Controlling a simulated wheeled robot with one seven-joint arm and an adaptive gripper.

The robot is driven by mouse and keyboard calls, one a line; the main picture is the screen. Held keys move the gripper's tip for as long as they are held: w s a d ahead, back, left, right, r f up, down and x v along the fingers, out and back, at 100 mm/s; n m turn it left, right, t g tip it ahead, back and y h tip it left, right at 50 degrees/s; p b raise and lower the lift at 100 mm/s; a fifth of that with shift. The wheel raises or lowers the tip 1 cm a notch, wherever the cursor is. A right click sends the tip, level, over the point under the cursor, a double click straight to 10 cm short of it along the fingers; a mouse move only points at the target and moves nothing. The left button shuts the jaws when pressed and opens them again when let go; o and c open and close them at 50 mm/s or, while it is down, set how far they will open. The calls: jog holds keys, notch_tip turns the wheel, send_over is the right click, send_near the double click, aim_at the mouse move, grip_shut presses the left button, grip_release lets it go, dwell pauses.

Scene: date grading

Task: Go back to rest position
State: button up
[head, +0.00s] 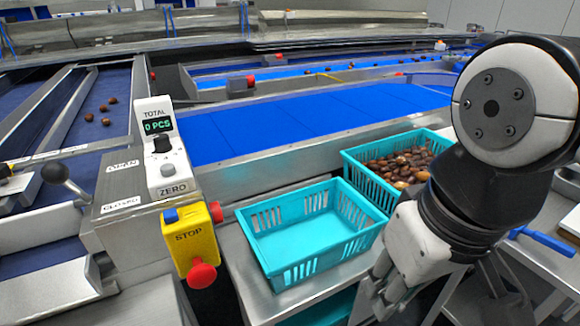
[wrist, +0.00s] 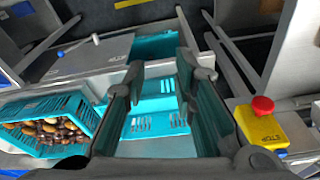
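My arm hangs at the right of the head view, with my gripper (head: 383,295) pointing down near the front right corner of an empty teal basket (head: 310,267). In the wrist view my gripper (wrist: 163,76) has its two fingers apart with nothing between them. The empty basket (wrist: 160,146) shows behind and between the fingers there. I cannot tell the exact height of the gripper above the bench.
A second teal basket (head: 352,172) holds brown dates (head: 400,166). A yellow STOP box (head: 188,238) with a red button and a counter reading 0 PCS (head: 156,125) stand left. Blue conveyor belts (head: 300,120) run behind. A blue-handled tool (head: 545,240) lies right.

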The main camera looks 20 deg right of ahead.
notch_tip(320, 180, up, 11)
jog(key=t+p, duration=0.2)
jog(key=p, duration=0.7)
jog(key=shift+d+r+p, duration=0.15)
jog(key=shift+p, duration=0.2)
